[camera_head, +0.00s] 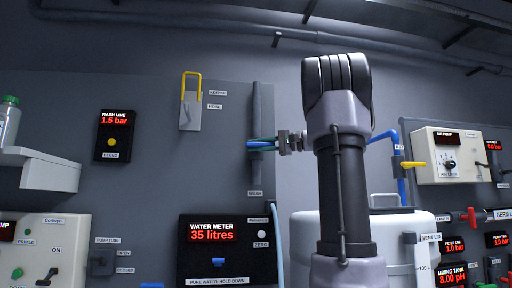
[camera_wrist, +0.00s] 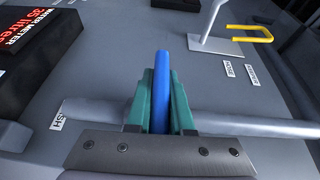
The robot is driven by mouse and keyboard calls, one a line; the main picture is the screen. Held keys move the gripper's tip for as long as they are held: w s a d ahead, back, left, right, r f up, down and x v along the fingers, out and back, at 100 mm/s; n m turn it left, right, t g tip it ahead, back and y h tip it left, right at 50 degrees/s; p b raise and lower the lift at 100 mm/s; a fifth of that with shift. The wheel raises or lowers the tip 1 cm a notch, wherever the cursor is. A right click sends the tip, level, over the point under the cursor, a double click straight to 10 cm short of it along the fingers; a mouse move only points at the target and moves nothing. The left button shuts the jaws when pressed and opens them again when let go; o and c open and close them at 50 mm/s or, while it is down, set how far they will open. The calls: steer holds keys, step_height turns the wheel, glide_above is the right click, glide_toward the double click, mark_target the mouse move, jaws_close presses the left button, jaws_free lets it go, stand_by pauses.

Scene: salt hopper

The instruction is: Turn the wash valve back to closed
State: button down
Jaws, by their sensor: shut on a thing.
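The wash valve's blue lever (camera_wrist: 163,85) stands between the two green fingers of my gripper (camera_wrist: 162,72) in the wrist view. My gripper is shut on it. The lever lies across the grey wash pipe (camera_wrist: 245,123), roughly at right angles to it. In the head view my gripper (camera_head: 262,145) reaches in from the right to the vertical wash pipe (camera_head: 257,105), and a bit of blue shows at the fingers. The valve body is hidden behind the fingers. The wash line display (camera_head: 114,120) reads 1.5 bar.
A yellow hook-shaped handle (camera_head: 192,75) on a grey plate sits up and left of my gripper. The water meter (camera_head: 227,237), reading 35 litres, is below. A white tank (camera_head: 303,235) stands behind my arm. A white shelf (camera_head: 50,172) juts out at left.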

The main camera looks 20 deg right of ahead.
mark_target(273, 144)
steer(key=shift+f, duration=0.1)
steer(key=c, duration=0.8)
jaws_free()
steer(key=v, duration=1)
steer(key=shift+s+d, duration=0.25)
steer(key=shift+d, duration=0.05)
steer(key=shift+d, duration=0.1)
